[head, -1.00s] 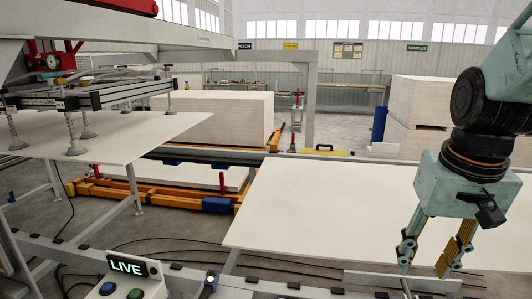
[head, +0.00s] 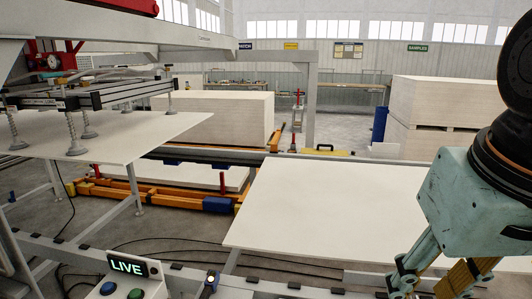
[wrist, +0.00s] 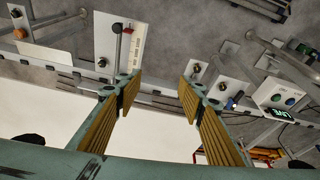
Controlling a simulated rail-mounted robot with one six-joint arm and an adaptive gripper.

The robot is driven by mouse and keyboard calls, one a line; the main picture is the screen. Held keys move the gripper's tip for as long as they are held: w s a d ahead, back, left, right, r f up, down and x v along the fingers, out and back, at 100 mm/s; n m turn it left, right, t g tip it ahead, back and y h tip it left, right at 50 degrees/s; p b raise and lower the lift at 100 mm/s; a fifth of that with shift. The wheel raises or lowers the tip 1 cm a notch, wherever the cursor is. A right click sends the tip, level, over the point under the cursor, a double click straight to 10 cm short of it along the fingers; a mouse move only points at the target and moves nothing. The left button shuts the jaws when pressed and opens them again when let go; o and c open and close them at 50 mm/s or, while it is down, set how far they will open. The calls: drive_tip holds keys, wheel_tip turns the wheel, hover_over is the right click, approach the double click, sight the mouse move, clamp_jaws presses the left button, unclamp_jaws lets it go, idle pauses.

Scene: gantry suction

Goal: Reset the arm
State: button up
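My gripper (head: 432,280) is at the lower right of the head view, a teal body with yellow-padded fingers. Its lower finger ends are cut off by the frame's bottom edge. In the wrist view the two fingers (wrist: 153,88) stand wide apart with nothing between them. Below the fingers in that view are a rail with controls and a white panel (wrist: 50,122). The gripper hangs over the front right of the white board on the table (head: 330,205).
A control box with a lit "LIVE" display (head: 127,266) stands at the front left. A suction frame (head: 95,97) with several cups rests at a white sheet (head: 120,135) on the left. Stacked boards (head: 235,115) and a second stack (head: 440,105) stand behind.

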drive_tip(key=shift+n+t, duration=0.3)
drive_tip(key=shift+n, duration=0.1)
drive_tip(key=shift+s+a+r, duration=0.15)
drive_tip(key=shift+s+a, duration=0.2)
drive_tip(key=shift+s, duration=0.5)
drive_tip(key=shift+s+a+r, duration=0.1)
drive_tip(key=shift+s+a, duration=0.3)
drive_tip(key=shift+s, duration=0.5)
drive_tip(key=shift+s+a+r, duration=0.15)
drive_tip(key=shift+s+a, duration=0.2)
drive_tip(key=shift+s, duration=0.5)
